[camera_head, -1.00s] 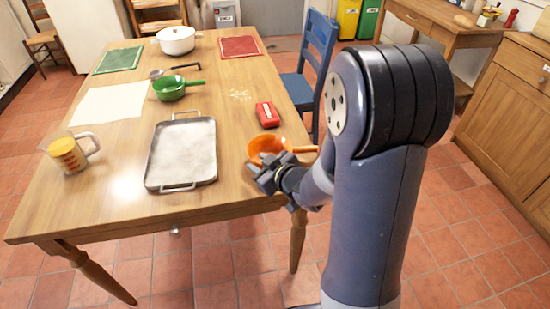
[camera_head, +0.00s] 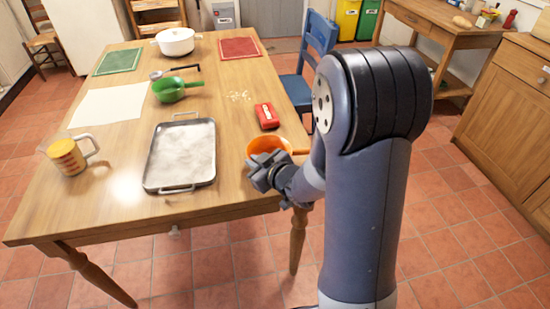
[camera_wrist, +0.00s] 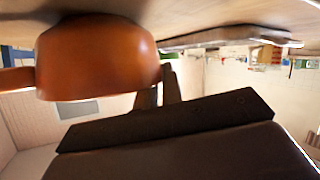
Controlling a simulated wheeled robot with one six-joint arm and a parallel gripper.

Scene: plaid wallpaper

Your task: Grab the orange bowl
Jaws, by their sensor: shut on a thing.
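The orange bowl (camera_head: 283,141) is at the near right edge of the wooden table (camera_head: 120,205), with its handle to the right. My gripper (camera_head: 262,170) is at its near side and hides part of it. In the wrist view, which is upside down, the bowl (camera_wrist: 95,60) fills the upper left, its base close to the tabletop. My gripper's fingers (camera_wrist: 160,92) are at the bowl's rim and close together, shut on its edge. The exact contact is partly hidden.
A red box (camera_head: 267,116) stands just behind the bowl, and a metal tray (camera_head: 180,188) lies to its left. A blue chair (camera_head: 318,50) stands at the right side.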

